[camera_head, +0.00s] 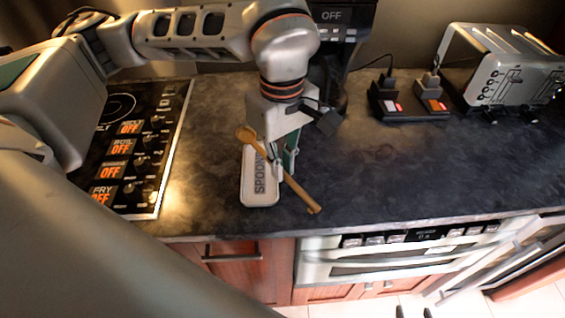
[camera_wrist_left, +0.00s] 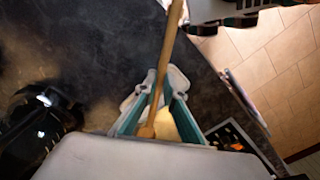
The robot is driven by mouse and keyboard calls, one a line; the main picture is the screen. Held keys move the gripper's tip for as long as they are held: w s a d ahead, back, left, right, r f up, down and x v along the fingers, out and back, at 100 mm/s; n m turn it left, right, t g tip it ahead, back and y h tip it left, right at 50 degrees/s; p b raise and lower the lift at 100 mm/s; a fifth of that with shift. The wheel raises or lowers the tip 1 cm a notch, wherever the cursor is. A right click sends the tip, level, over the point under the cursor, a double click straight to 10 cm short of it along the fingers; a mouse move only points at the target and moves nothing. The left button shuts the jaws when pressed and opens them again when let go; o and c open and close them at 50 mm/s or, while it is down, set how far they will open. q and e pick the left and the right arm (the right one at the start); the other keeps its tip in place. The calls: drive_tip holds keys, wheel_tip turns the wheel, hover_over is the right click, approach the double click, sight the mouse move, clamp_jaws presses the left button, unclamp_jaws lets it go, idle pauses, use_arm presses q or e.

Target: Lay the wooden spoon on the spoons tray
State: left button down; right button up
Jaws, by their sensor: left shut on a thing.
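The wooden spoon (camera_head: 302,194) is in my left gripper (camera_head: 283,168), which is shut on its handle. In the head view the spoon slants from its bowl at the upper left to its handle end at the lower right. It crosses over the white spoons tray (camera_head: 247,187), with the handle end past the tray's right side. I cannot tell whether the spoon touches the tray. In the left wrist view the spoon (camera_wrist_left: 168,45) runs between the fingertips (camera_wrist_left: 155,82). Two dark tips at the head view's bottom edge may be my right gripper (camera_head: 413,312); its state is unclear.
A cooktop (camera_head: 160,170) with knobs lies left of the tray. A coffee machine (camera_head: 338,35) stands behind my left gripper. The counter (camera_head: 410,165) is clear right of the tray.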

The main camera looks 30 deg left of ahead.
use_arm(q)
drive_tip(key=shift+f, duration=0.55)
drive_tip(key=shift+f+b, duration=0.3)
drive_tip(key=shift+b, duration=0.2)
drive_tip(key=shift+f+b, duration=1.75)
drive_tip(key=shift+f, duration=0.4)
use_arm(e)
wheel_tip(320, 180, down, 6)
drive_tip(key=s, duration=0.1)
drive_tip(key=shift+r, duration=0.15)
use_arm(q)
drive_tip(key=c, duration=2.2)
unclamp_jaws()
drive_tip(key=shift+c, duration=0.2)
drive_tip(key=shift+o, duration=1.1)
use_arm(e)
drive_tip(key=shift+f, duration=0.2)
